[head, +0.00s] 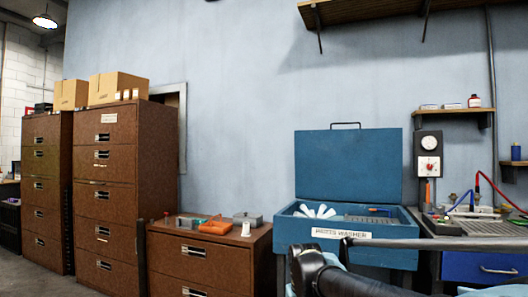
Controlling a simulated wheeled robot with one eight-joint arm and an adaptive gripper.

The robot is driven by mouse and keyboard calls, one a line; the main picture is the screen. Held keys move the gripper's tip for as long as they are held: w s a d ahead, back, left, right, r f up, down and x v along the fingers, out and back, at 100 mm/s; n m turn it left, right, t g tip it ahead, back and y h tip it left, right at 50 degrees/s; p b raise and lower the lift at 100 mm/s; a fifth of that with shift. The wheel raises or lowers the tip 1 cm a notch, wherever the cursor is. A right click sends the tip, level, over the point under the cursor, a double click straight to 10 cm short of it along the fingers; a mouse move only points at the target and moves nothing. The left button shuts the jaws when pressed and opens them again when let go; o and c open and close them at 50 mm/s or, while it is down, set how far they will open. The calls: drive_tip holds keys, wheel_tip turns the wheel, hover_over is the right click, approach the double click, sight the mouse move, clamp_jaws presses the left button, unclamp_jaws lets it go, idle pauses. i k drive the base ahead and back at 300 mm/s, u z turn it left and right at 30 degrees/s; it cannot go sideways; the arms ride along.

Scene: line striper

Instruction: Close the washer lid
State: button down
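The parts washer is a blue metal tub (372,258) labelled "PARTS WASHER", standing against the wall right of centre. Its blue lid (348,166) is open and stands upright at the back of the tub, with a thin dark handle (345,125) along its top edge. White, finger-like items (316,211) and a grate (372,219) show inside the tub. Dark parts of my own arm cross in front of the tub at the bottom. I cannot make out any gripper fingers, and nothing of mine is seen touching the lid.
A low brown cabinet (200,262) with an orange item (215,227) and small containers stands left of the washer. Tall brown drawer cabinets (105,190) stand farther left. A workbench with hoses and a blue drawer (488,268) is at right. Shelves hang above.

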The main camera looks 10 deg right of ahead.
sight(349, 165)
drive_tip(key=u, duration=0.8)
drive_tip(key=i, duration=2.75)
drive_tip(key=z, duration=1.05)
drive_tip(key=i, duration=0.55)
drive_tip(key=z, duration=0.2)
